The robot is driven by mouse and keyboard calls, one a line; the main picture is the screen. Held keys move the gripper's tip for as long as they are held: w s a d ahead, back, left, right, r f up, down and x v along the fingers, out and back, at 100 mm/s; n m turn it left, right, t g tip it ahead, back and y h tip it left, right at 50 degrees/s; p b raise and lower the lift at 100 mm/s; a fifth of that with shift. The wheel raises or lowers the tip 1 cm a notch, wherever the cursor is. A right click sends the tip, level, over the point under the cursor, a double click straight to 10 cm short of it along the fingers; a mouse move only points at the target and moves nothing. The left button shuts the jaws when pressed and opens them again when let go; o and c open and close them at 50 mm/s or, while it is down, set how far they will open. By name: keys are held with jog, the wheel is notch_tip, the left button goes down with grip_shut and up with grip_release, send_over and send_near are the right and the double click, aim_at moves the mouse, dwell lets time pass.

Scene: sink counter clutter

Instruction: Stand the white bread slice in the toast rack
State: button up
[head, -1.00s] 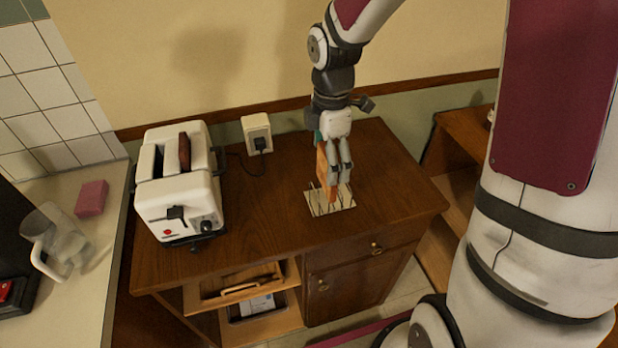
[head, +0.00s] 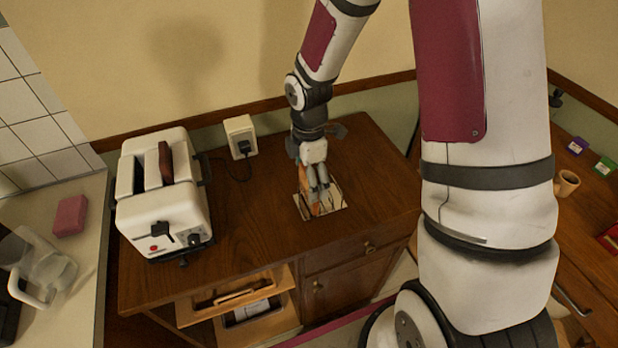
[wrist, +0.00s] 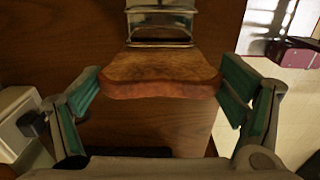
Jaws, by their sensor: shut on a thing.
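My gripper (head: 321,190) points down over the toast rack on the wooden cabinet, shut on the bread slice. The slice (wrist: 160,72) shows in the wrist view as a brown-crusted edge between the green finger pads; in the head view only a narrow orange-brown strip of it (head: 315,208) shows beside the fingers. The toast rack (head: 334,207) has a pale base and thin wires, and its wire end (wrist: 160,22) shows beyond the slice in the wrist view. The slice is low at the rack; whether it sits between the wires or touches the base is hidden.
A white toaster (head: 163,200) with a dark brown slice (head: 166,162) in one slot stands to the left. A wall socket (head: 239,136) with a plug and cord is behind. The cabinet top right of the rack is clear.

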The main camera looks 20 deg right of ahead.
jog(key=shift+f, duration=0.35)
jog(key=shift+f, duration=0.15)
jog(key=o, duration=0.8)
jog(key=shift+c, duration=0.2)
